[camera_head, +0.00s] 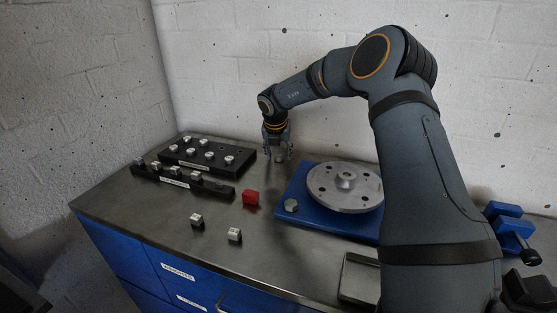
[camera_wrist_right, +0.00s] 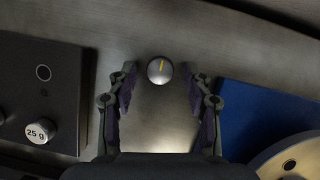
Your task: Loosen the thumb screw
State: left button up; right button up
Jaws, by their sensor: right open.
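In the head view my right gripper (camera_head: 277,152) points down near the back of the bench, between the black weight rack and the blue base. A small light round shape (camera_head: 280,156) shows at its fingertips. My right gripper is open. What the knob stands on is hard to see. My left gripper is not in view.
A blue base (camera_head: 291,187) carries a grey rotor disc (camera_head: 328,196) and a grey corner knob (camera_head: 291,205). A black weight rack (camera_head: 241,158) stands left. A tray (camera_head: 345,278) is front right.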

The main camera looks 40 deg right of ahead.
grip_shut()
dwell(0.3)
jog(key=shift+f, duration=0.1)
